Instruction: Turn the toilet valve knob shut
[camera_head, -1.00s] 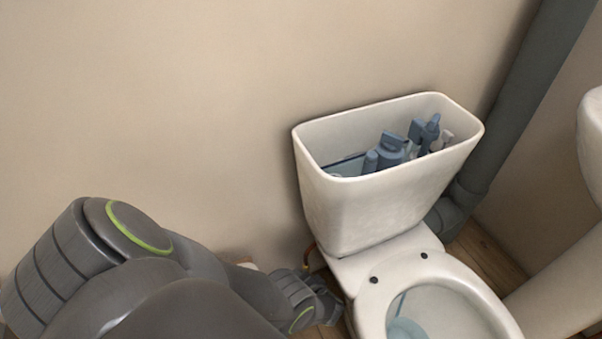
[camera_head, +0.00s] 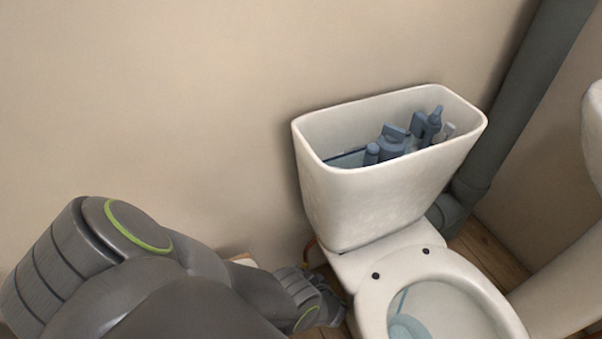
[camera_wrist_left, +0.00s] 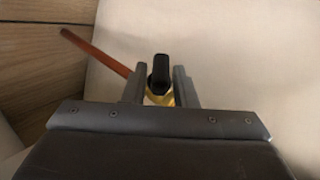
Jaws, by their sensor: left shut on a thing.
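The toilet valve knob (camera_wrist_left: 160,68) is a small black handle on a brass valve body (camera_wrist_left: 160,98) in the left wrist view. My left gripper (camera_wrist_left: 161,82) has one finger on each side of the knob and is shut on it. In the head view my left arm reaches down beside the toilet tank (camera_head: 385,205), near its lower left side. The knob and my fingertips are hidden there. My right gripper is in neither view.
A copper-coloured pipe (camera_wrist_left: 97,52) runs from the valve to the upper left. The tank is open, with blue-grey fittings (camera_head: 393,140) inside. The toilet bowl (camera_head: 440,290) is close to the right of my wrist. A grey drain pipe (camera_head: 515,110) stands behind the tank.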

